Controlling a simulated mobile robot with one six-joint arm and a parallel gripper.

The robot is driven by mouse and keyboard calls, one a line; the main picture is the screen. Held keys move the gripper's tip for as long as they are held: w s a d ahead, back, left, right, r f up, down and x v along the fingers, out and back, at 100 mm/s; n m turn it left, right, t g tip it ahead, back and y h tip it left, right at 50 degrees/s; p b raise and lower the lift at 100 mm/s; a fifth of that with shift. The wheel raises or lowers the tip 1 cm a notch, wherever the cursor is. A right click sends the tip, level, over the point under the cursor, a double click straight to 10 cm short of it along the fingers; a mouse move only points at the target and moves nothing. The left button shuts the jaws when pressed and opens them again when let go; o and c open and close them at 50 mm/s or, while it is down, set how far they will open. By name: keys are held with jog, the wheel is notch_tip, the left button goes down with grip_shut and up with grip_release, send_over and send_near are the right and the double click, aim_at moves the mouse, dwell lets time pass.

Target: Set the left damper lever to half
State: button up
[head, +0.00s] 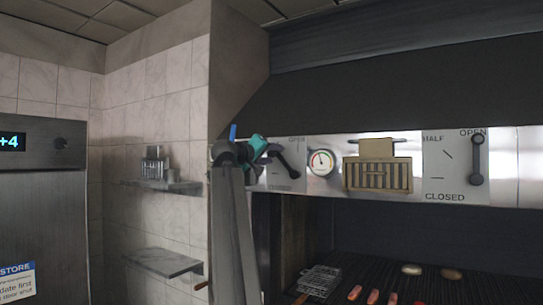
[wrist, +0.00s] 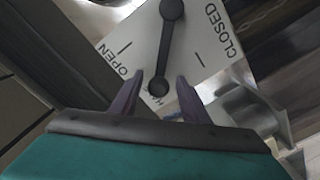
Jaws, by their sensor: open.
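The left damper's white plate (head: 282,184) is at the left end of the grill's front panel, partly hidden behind my gripper (head: 268,153). Its black lever (head: 289,168) slants up and left. In the wrist view the lever (wrist: 166,45) runs from its pivot at the top to a round knob. It points about midway between the OPEN and CLOSED ticks, towards a HALF label that is partly hidden. My gripper (wrist: 160,80) is open, with one purple finger on each side of the knob. I cannot tell whether either finger touches it.
A round gauge (head: 321,162) and a brass-coloured slotted block (head: 378,174) are right of the left damper. A second lever (head: 477,160) stands upright at the right. Sausages (head: 355,293) and a wire basket (head: 318,281) are on the grate below. Shelves (head: 165,262) are at left.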

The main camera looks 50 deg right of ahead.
jog(key=a+b, duration=0.4)
jog(key=a, duration=0.9)
jog(key=shift+s+a, duration=0.4)
